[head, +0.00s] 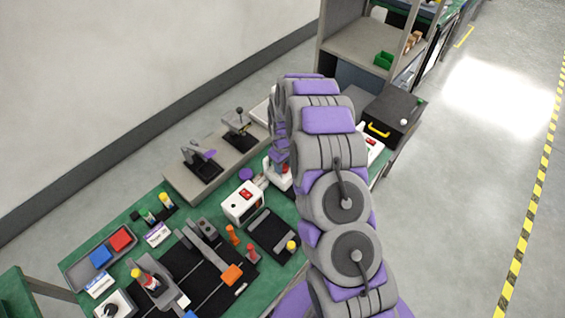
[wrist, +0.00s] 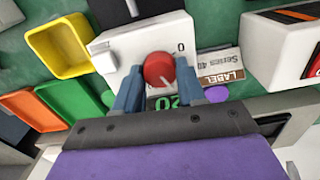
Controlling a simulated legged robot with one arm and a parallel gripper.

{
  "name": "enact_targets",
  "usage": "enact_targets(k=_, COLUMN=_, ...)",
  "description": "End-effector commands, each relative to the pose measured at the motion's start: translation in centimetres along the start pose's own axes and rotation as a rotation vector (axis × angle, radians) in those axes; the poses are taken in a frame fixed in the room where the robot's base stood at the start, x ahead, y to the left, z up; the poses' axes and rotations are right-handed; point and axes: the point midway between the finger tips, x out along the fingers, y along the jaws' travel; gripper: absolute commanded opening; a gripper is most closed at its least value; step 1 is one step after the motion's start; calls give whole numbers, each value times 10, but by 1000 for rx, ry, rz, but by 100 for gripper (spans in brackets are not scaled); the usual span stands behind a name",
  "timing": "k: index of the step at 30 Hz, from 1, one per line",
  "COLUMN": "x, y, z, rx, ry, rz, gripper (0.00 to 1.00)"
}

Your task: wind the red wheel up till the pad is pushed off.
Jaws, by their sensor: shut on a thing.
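The red wheel (wrist: 158,70) is a round knob with a pale pointer line, on the face of a white box (wrist: 115,50) in the wrist view. A "0" mark shows on the box beside it. My gripper (wrist: 159,80) has its two blue fingers on either side of the wheel, shut on it. In the head view my arm hides the wheel and most of the gripper; part of a white box (head: 271,166) shows beside the arm. I cannot make out the pad for certain in either view.
Yellow (wrist: 62,45), orange (wrist: 33,108) and green (wrist: 76,94) bins stand close left of the white box in the wrist view. A label card (wrist: 220,66) and another white unit (wrist: 285,50) lie right. The green bench (head: 130,225) is crowded with fixtures in the head view.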

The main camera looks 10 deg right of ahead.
Motion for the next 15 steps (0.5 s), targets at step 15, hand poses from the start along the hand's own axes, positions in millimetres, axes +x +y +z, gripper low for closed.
enact_targets(k=15, x=-2, y=1, z=-1, rx=488, ry=6, rz=3, gripper=9)
